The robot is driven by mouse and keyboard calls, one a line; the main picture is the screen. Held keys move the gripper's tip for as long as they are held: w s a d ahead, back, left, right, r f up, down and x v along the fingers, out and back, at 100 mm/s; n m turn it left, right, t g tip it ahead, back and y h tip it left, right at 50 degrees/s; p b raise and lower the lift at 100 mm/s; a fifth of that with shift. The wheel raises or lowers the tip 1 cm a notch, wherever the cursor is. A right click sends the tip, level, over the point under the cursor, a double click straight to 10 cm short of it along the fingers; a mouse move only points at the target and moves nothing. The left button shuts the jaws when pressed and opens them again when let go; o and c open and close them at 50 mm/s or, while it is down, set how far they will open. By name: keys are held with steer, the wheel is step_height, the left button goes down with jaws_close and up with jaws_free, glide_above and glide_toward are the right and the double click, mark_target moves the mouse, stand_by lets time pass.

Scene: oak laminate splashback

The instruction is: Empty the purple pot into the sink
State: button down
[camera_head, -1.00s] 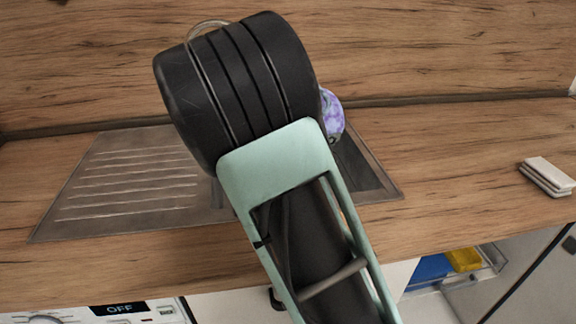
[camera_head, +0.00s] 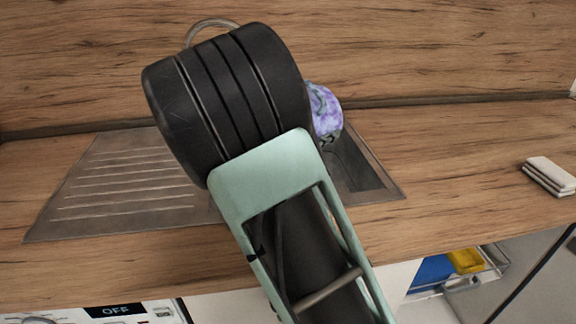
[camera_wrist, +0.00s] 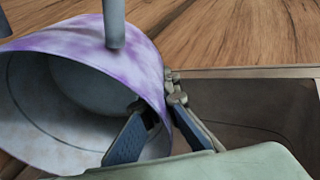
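The purple pot (camera_head: 325,112), marbled purple and white, is mostly hidden behind my dark arm in the head view. In the wrist view the pot (camera_wrist: 135,50) is tipped on its side, its wide mouth facing the lower left, and its visible inside looks empty. My gripper (camera_wrist: 155,130) is shut on the pot's wall, with one finger inside and one outside. The sink basin (camera_head: 357,168) shows to the right of my arm in the head view. In the wrist view the basin (camera_wrist: 265,110) lies below and right of the pot; nothing shows in its visible part.
The ridged drainboard (camera_head: 125,185) lies left of my arm. A metal faucet (camera_head: 212,24) rises behind it, and a grey tube (camera_wrist: 113,25) crosses before the pot in the wrist view. White folded cloths or slabs (camera_head: 549,175) lie at the right. The counter between is clear.

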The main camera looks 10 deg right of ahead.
steer(key=shift+s+a+r+t+h+b, duration=0.2)
steer(key=shift+a+r+t+h+b, duration=0.2)
steer(key=shift+h+b, duration=0.25)
stand_by(0.3)
steer(key=shift+s+a+r+h, duration=0.1)
steer(key=shift+r+h, duration=0.15)
steer(key=shift+r, duration=0.15)
steer(key=shift+s+a+r+h, duration=0.1)
steer(key=shift+r+h, duration=0.1)
steer(key=shift+r, duration=0.15)
